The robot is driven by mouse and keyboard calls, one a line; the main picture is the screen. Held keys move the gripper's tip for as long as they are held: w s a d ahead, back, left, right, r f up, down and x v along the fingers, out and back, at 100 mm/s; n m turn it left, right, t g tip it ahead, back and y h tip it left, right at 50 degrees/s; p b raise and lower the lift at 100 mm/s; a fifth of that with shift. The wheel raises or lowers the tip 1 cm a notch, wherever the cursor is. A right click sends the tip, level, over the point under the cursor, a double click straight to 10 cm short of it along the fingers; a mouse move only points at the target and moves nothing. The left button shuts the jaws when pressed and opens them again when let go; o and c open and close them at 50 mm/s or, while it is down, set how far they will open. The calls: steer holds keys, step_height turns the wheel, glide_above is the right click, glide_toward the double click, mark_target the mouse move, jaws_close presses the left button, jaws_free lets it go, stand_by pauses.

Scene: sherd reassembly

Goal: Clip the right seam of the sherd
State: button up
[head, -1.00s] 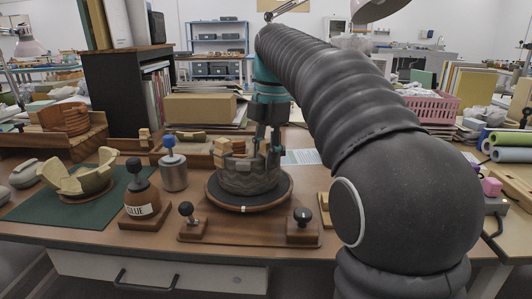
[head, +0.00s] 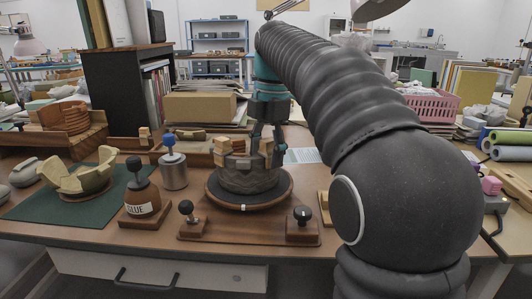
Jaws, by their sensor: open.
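A dark grey, round vessel (head: 248,178) stands on a round black turntable (head: 222,196) in the middle of the table. Pale wooden clips (head: 221,150) sit on its rim at the left. Another pale wooden clip (head: 266,147) sits at the right of the rim. The seams themselves are too small to make out. My gripper (head: 268,140) is open, pointing down just above and behind the right clip. Its fingers are partly hidden by the clip and vessel, so I cannot tell whether they touch it.
A glue pot (head: 141,200) and a grey weight with a blue knob (head: 173,171) stand left of the turntable. A pale broken bowl (head: 78,180) lies on a green mat (head: 40,208). A wooden base with two black knobs (head: 250,231) lies in front.

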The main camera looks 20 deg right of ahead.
steer(key=shift+d+r, duration=0.15)
steer(key=shift+r, duration=1.65)
steer(key=shift+d+r, duration=0.15)
steer(key=shift+r, duration=1.65)
